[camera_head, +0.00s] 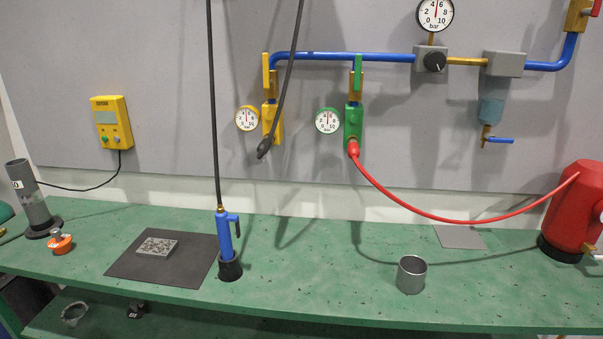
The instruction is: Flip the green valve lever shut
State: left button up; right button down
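The green valve lever (358,72) is on the wall at the upper middle, where a branch drops from the blue pipe. It stands upright, in line with its branch. Below it is a green coupling block (353,127) with a green-rimmed gauge (328,121) at its left. A red hose (440,217) is plugged into the bottom of the block. Neither of my grippers shows in the head view.
A yellow lever (266,73) stands upright on the left branch, with dark hoses hanging near it. The green bench (330,270) below holds a blue tool (224,238), a metal cup (411,275) and a red tank (575,210). The bench middle is clear.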

aim_at(358, 62)
jog(key=z, duration=1.8)
jog(key=u, duration=1.35)
jog(key=i+u, duration=0.1)
jog(key=u, duration=0.25)
jog(key=i+u, duration=0.15)
jog(key=u, duration=0.25)
jog(key=i+u, duration=0.1)
jog(key=u, duration=0.25)
